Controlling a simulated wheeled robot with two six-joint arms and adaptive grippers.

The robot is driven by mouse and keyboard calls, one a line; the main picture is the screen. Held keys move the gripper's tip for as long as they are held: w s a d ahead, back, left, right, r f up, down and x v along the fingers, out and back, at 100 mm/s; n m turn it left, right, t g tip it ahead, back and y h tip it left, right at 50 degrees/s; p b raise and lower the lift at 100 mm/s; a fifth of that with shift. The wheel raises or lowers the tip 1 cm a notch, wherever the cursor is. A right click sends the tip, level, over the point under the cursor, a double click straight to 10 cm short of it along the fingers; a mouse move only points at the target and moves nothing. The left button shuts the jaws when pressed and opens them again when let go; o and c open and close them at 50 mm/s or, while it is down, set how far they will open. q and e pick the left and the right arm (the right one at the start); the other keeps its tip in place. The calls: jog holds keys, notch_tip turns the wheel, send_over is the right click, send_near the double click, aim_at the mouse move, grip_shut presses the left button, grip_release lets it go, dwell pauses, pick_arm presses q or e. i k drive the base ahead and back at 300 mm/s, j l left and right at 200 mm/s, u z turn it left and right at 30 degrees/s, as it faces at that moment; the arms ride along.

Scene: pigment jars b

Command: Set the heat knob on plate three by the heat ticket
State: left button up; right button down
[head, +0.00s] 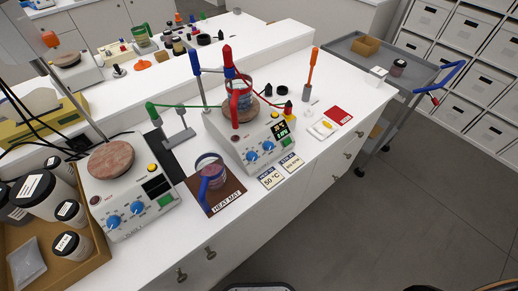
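A white hotplate (236,143) stands mid-bench with a lit display (280,130) and two blue knobs, left (252,156) and right (268,146). A beaker (239,92) with a red handle-like part sits on its top. Two tickets lie before it: one (271,180) seems to read 50 °C; the other (290,163) is too small to read surely. A second hotplate (130,215) at left has a dark display, two blue knobs (113,221) (137,207) and a bare reddish-brown top. I cannot tell which is plate three, nor the knob settings. Neither gripper is in view.
A glass vessel with a blue handle (206,178) stands on the brown heat mat (225,204). A box of jars (88,268) is at left. A clamp stand (199,70) rises behind the middle plate. A grey cart (357,55) stands right; open floor lies front right.

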aim_at(251, 156)
jog(key=l, duration=0.55)
jog(key=k+l+u, duration=0.1)
jog(key=l, duration=0.95)
jog(key=k+l+u, duration=0.1)
jog(key=l, duration=0.45)
